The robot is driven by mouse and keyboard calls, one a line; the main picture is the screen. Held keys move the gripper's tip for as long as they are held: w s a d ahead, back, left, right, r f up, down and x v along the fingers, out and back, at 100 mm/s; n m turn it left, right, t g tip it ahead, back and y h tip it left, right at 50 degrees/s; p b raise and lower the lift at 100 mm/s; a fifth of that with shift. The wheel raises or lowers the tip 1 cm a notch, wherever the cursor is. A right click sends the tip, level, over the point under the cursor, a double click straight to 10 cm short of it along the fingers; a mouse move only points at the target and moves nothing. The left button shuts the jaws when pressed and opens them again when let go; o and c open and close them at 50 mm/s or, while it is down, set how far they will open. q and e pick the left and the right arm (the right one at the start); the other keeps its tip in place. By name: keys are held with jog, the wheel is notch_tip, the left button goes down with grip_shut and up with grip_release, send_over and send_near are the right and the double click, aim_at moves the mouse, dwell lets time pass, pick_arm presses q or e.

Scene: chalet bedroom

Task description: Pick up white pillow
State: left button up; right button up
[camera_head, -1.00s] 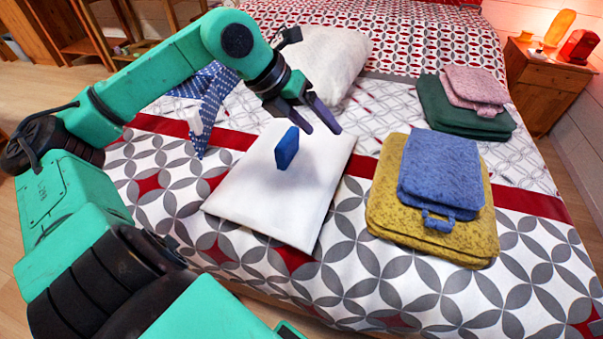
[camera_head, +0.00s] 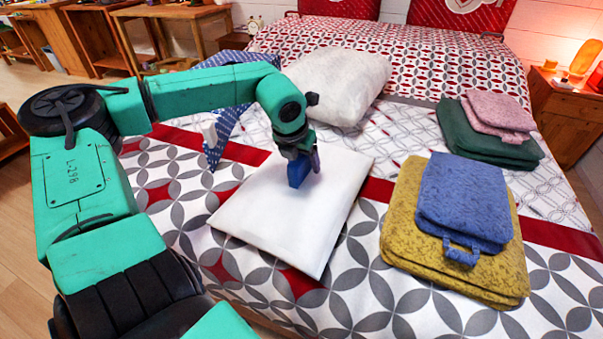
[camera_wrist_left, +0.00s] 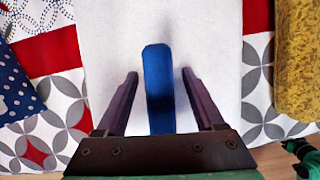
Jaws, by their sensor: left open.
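A flat white pillow-like slab (camera_head: 260,207) lies on the bed, with a blue upright tab (camera_head: 296,176) on its top. A plump white pillow (camera_head: 335,83) lies farther back. My left gripper (camera_head: 305,174) is over the slab, pointing down at the tab. In the left wrist view, the open fingers (camera_wrist_left: 158,78) stand on either side of the blue tab (camera_wrist_left: 158,95), with a gap on each side. The white slab (camera_wrist_left: 215,50) is beneath them. The head view partly hides the tab behind the gripper. My right gripper is not seen.
A yellow folded textile (camera_head: 400,240) with a blue one (camera_head: 465,200) on top lies right of the slab. Green (camera_head: 455,130) and pink (camera_head: 500,113) ones lie behind. A dark blue dotted cloth (camera_head: 226,128) is left. A nightstand (camera_head: 560,105) with a lit lamp stands right.

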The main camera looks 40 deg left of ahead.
pick_arm(q)
jog(key=shift+w+f, duration=0.15)
jog(key=shift+f, duration=0.3)
jog(key=shift+r, duration=0.1)
grip_shut()
dwell(1.0)
